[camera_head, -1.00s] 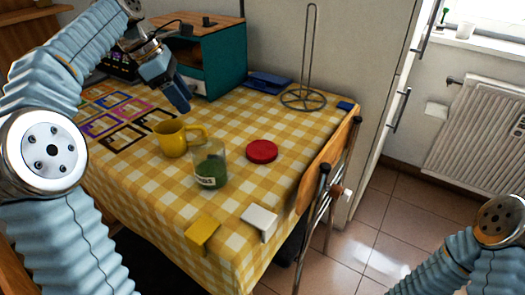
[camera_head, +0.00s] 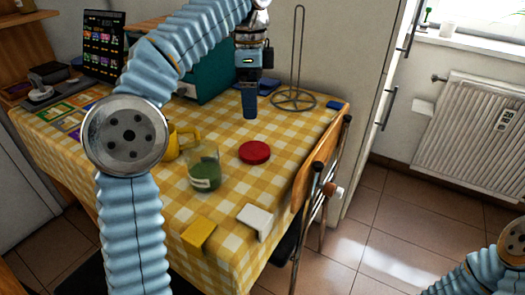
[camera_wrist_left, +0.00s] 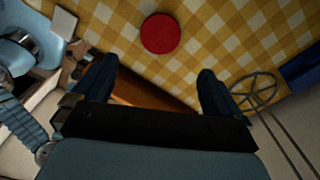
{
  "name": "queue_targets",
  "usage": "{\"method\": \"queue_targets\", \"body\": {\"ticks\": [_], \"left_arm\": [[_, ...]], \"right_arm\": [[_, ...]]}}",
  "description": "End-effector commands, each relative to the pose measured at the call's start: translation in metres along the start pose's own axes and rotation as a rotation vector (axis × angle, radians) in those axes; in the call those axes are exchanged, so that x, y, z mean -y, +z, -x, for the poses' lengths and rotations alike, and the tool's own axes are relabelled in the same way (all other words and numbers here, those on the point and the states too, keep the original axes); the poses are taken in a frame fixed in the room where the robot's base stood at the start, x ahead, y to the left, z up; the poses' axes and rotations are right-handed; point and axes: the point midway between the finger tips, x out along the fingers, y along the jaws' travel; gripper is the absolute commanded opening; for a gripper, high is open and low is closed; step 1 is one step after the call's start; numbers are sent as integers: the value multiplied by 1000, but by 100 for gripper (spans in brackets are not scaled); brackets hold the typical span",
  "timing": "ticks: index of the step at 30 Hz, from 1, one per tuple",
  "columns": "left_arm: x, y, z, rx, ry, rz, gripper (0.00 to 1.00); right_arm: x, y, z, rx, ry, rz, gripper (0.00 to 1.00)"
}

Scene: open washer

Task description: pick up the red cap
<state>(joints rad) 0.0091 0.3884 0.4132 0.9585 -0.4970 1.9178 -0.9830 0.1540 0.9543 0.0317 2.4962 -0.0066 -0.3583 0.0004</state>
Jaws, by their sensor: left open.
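The red cap (camera_head: 255,152) is a round, flat disc lying on the yellow checked tablecloth, right of the glass jar. In the left wrist view the cap (camera_wrist_left: 160,33) lies beyond the fingertips, near the middle between them. My left gripper (camera_head: 250,112) points down above the table, behind the cap in the head view, apart from it. In the left wrist view its two dark blue fingers (camera_wrist_left: 158,78) are spread wide with nothing between them. My right gripper is not in view; only part of my right arm shows at the lower right.
A glass jar with green contents (camera_head: 203,168) and a yellow mug (camera_head: 176,146) stand left of the cap. A wire stand (camera_head: 294,98) is behind it. White (camera_head: 255,221) and yellow (camera_head: 198,234) blocks lie near the front edge. A chair (camera_head: 316,175) is at right.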

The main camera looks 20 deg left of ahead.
Motion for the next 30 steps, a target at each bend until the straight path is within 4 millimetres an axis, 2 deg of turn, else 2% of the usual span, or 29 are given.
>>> {"method": "queue_targets", "body": {"ticks": [5, 9, 15, 22, 30], "left_arm": [[-1, -3, -6, 14, -3, -131, 100], [-2, -1, -30, 16, 0, -133, 100], [-1, -2, -73, 14, -2, -131, 100], [0, -3, -92, 12, -2, -130, 100], [0, -4, -133, 12, -1, -129, 100]], "right_arm": [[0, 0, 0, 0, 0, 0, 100], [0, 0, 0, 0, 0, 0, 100], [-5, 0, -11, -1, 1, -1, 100], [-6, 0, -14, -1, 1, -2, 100], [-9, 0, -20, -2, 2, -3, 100]]}}
